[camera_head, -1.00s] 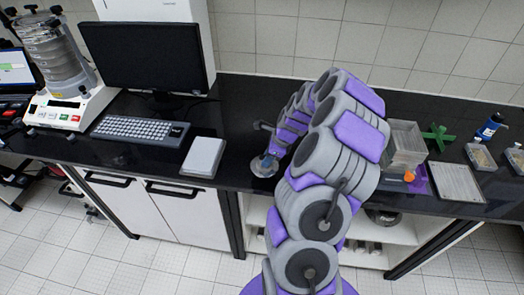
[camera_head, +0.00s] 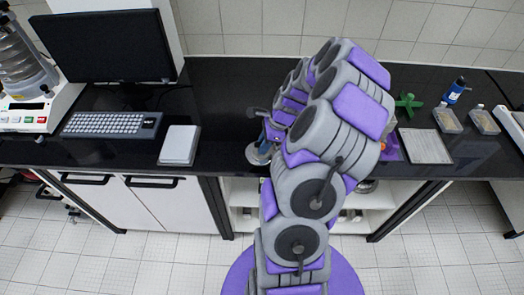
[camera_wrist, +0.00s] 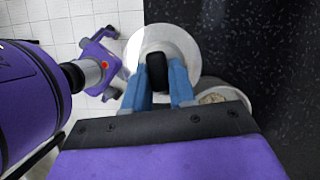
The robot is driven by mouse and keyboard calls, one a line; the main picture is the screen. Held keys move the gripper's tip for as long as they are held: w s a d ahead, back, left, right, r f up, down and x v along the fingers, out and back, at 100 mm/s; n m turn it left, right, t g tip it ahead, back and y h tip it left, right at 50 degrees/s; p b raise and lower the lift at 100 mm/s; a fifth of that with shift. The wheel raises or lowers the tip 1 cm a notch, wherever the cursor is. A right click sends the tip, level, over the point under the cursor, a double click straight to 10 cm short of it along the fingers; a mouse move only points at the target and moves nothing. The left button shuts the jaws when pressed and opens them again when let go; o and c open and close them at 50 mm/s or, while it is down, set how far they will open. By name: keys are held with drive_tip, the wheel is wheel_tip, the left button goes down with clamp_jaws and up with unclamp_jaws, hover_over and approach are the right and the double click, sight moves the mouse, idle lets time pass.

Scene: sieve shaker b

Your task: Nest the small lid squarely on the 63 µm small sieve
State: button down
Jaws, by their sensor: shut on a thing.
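The small lid (camera_wrist: 180,42) is a pale grey disc with a black knob (camera_wrist: 157,72). My gripper (camera_wrist: 158,78), with blue fingers, is shut on that knob. In the head view my gripper (camera_head: 267,135) is at the counter's front edge, with the lid (camera_head: 257,155) below it. In the wrist view a round, pale-rimmed vessel (camera_wrist: 240,92) with tan grainy contents is beside the lid, lower right, partly hidden by my gripper. I cannot tell whether it is the 63 µm small sieve; no label is readable.
The black counter (camera_head: 225,110) is clear behind the gripper. A pale flat device (camera_head: 180,144), keyboard (camera_head: 110,124), monitor (camera_head: 105,45) and sieve shaker (camera_head: 25,112) stand left. A pale tray (camera_head: 425,146), green cross-shaped piece (camera_head: 408,103) and blue bottle (camera_head: 455,91) are right. My arm hides the middle.

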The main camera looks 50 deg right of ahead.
drive_tip(key=d+r, duration=0.1)
drive_tip(key=d, duration=0.1)
drive_tip(key=d+r+p, duration=0.1)
drive_tip(key=d, duration=0.1)
drive_tip(key=w+d+r, duration=0.1)
drive_tip(key=d, duration=0.1)
drive_tip(key=shift+r+p, duration=0.2)
drive_tip(key=shift+p, duration=0.15)
drive_tip(key=s+d+r+m+p, duration=0.1)
drive_tip(key=d+r+p, duration=0.1)
drive_tip(key=d+r, duration=0.25)
drive_tip(key=shift+m, duration=0.3)
drive_tip(key=f, duration=0.2)
drive_tip(key=f+b, duration=0.1)
drive_tip(key=f, duration=0.1)
drive_tip(key=d+f+b, duration=0.1)
drive_tip(key=f, duration=0.1)
drive_tip(key=shift+s+d+f, duration=0.1)
drive_tip(key=shift+s+f, duration=0.1)
drive_tip(key=shift+s, duration=0.1)
drive_tip(key=shift+d+f, duration=0.1)
drive_tip(key=shift+s+p, duration=0.1)
drive_tip(key=shift+p, duration=0.2)
drive_tip(key=shift+f+p, duration=0.6)
drive_tip(key=shift+p, duration=0.15)
idle(0.7)
